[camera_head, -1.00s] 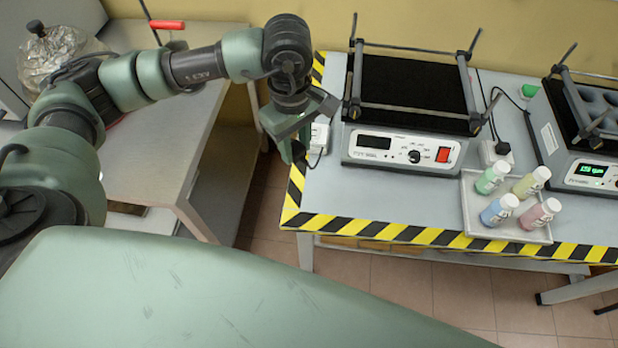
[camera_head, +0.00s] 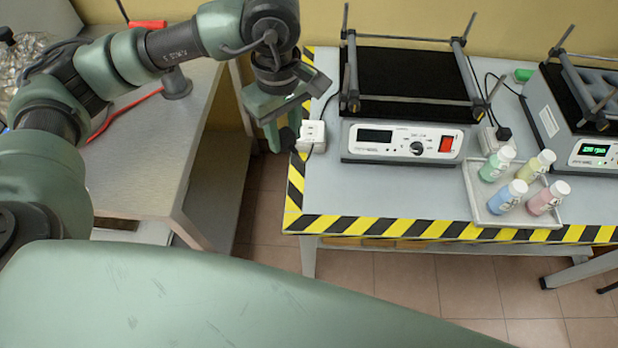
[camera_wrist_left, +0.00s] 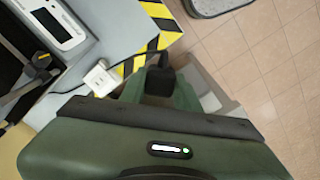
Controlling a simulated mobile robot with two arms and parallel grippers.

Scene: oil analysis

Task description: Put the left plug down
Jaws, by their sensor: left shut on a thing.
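The left plug, a black plug (camera_wrist_left: 160,79) with a dark cable, is between the fingers of my left gripper (camera_wrist_left: 160,92) in the left wrist view. In the head view, my left gripper (camera_head: 284,136) hangs by the left edge of the striped table, and the plug is mostly hidden by the fingers. The gripper is shut on the plug. A white socket (camera_head: 312,136) sits on the table's left edge, right of the gripper and apart from the plug. The socket also shows in the left wrist view (camera_wrist_left: 101,78). My right gripper is not in view.
A shaker (camera_head: 403,143) with an unlit display stands right of the socket. A second shaker (camera_head: 592,154) has a lit display. A tray (camera_head: 492,215) holds several coloured bottles. Free tabletop (camera_head: 345,190) lies before the first shaker. A grey bench (camera_head: 150,165) stands left, across a gap.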

